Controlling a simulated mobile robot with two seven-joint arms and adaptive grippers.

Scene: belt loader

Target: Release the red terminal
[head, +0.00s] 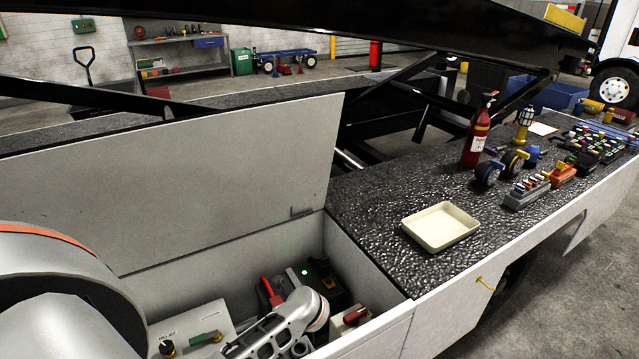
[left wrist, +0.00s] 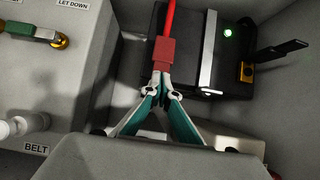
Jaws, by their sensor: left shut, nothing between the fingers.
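The red terminal (left wrist: 166,48) sits on the black battery-like box (left wrist: 200,85) in the left wrist view, with a red cable running up from it. In the head view the red terminal (head: 271,291) shows inside the open compartment, beside the black box (head: 335,290) with its lit green light. My left gripper (left wrist: 161,78) is shut and empty, its fingertips right at the lower end of the red terminal; whether they touch it I cannot tell. My left arm covers part of the compartment in the head view. My right gripper is not in view.
A grey control panel (left wrist: 50,75) stands left of the black box. A black lever with a brass end (left wrist: 246,72) is at its right. The compartment lid (head: 230,180) is raised. A cream tray (head: 440,227) and a fire extinguisher (head: 477,135) stand on the dark deck.

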